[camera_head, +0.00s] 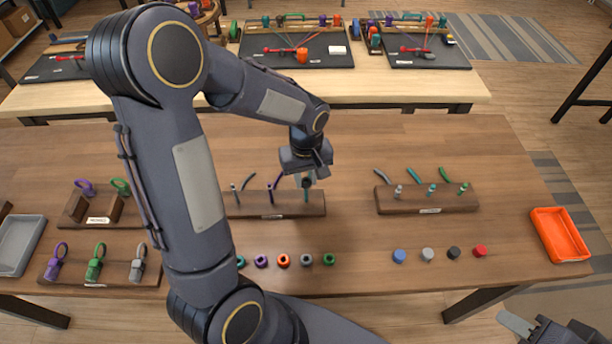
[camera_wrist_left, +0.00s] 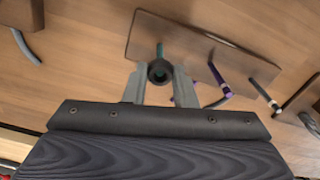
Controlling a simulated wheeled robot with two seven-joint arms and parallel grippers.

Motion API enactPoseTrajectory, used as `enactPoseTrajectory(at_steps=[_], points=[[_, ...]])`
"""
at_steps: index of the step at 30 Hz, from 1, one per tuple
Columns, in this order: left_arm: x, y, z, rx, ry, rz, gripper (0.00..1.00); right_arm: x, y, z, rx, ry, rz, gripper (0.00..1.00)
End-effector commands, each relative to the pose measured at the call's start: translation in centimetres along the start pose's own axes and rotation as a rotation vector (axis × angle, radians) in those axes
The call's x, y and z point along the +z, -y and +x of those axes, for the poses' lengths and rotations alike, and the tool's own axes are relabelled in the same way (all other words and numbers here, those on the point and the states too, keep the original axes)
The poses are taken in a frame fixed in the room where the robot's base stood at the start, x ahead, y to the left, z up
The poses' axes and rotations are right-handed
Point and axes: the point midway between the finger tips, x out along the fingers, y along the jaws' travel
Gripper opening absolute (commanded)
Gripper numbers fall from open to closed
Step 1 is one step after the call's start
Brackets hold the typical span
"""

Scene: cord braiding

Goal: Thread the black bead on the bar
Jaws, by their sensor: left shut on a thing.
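My left gripper (camera_head: 309,180) is shut on the black bead (camera_wrist_left: 160,72), a dark ring with its hole showing in the left wrist view. It holds the bead over the middle wooden rack, at the teal bar (camera_head: 306,195). The teal bar (camera_wrist_left: 159,49) shows just beyond the bead in the left wrist view. I cannot tell whether the bar's tip is inside the bead. A purple bar (camera_head: 270,194) and a pale-tipped bar (camera_head: 234,196) stand on the same rack (camera_head: 262,211). My right gripper (camera_head: 550,328) shows partly at the bottom right; its jaw opening is unclear.
A row of coloured rings, including an orange one (camera_head: 283,261), lies in front of the rack. Several caps, including a red one (camera_head: 480,251), lie to the right. Another rack (camera_head: 428,201) and an orange tray (camera_head: 560,235) are further right. Bare table separates the racks.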

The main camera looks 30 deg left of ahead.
Motion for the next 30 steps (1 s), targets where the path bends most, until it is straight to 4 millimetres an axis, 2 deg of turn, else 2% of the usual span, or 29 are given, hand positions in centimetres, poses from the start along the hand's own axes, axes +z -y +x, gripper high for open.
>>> enactPoseTrajectory(at_steps=[20, 30], points=[[0.0, 0.0, 1.9, 0.0, 0.0, 0.0, 0.01, 0.7, -0.7, 1.4, 0.0, 0.0, 0.0, 0.36], [0.0, 0.0, 1.9, 0.0, 0.0, 0.0, 0.01, 0.7, -0.7, 1.5, 0.0, 0.0, 0.0, 0.36]])
